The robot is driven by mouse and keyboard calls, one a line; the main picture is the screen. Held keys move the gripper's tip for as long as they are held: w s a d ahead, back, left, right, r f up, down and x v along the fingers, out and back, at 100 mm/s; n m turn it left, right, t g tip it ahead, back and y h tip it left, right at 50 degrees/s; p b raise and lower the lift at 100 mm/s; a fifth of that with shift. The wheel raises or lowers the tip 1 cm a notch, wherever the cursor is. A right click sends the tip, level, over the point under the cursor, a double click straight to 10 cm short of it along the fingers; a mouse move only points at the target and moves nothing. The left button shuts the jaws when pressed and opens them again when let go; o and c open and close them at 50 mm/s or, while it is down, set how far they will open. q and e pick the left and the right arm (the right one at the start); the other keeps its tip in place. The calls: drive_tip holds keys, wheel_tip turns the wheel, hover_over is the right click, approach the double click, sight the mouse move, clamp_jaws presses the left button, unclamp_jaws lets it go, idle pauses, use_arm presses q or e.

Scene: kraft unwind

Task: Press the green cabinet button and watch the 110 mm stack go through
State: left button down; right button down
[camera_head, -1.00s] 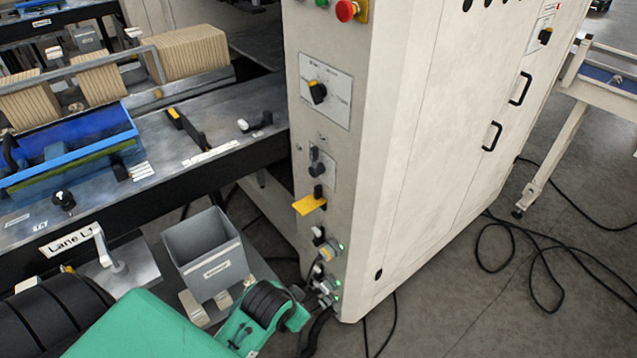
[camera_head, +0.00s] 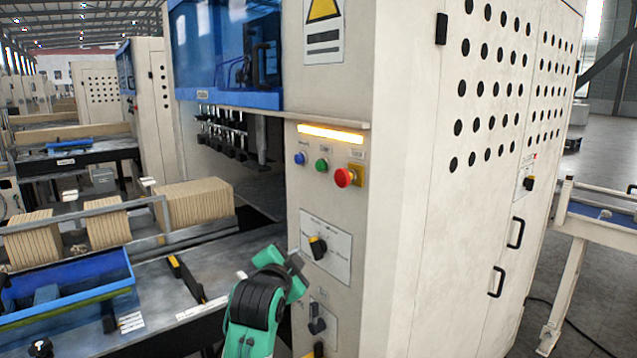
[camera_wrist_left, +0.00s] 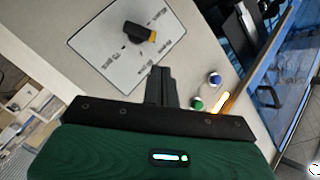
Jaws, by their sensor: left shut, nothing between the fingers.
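The green button (camera_head: 321,165) sits on the cream cabinet (camera_head: 350,120), between a blue button (camera_head: 300,158) and a red emergency stop (camera_head: 344,177). In the left wrist view the green button (camera_wrist_left: 197,104) shows just right of my fingers. My left gripper (camera_head: 296,262) is shut and empty, below and a little left of the buttons, close to the selector plate and apart from the green button. Its closed fingers also show in the wrist view (camera_wrist_left: 161,84). Brown kraft stacks (camera_head: 195,203) stand on the lane at left; I cannot tell which is 110 mm. My right gripper is out of view.
A selector plate with a black and yellow knob (camera_head: 318,248) is below the buttons, with another knob (camera_head: 316,318) lower down. A lit amber strip (camera_head: 330,134) is above them. A blue tray (camera_head: 70,290) lies on the lane table at left.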

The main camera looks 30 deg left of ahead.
sight(320, 166)
use_arm(q)
drive_tip(key=a+r+t+y, duration=0.1)
drive_tip(key=a+r, duration=0.1)
drive_tip(key=r, duration=0.6)
drive_tip(key=w+a+r+t+y, duration=0.1)
drive_tip(key=a+r+y, duration=0.1)
drive_tip(key=r, duration=0.6)
drive_tip(key=shift+a+t, duration=0.4)
drive_tip(key=shift+a, duration=0.35)
drive_tip(key=shift+w+r, duration=0.1)
drive_tip(key=shift+w, duration=0.05)
drive_tip(key=w+d, duration=0.3)
drive_tip(key=w, duration=0.5)
drive_tip(key=shift+d, duration=0.2)
idle(0.4)
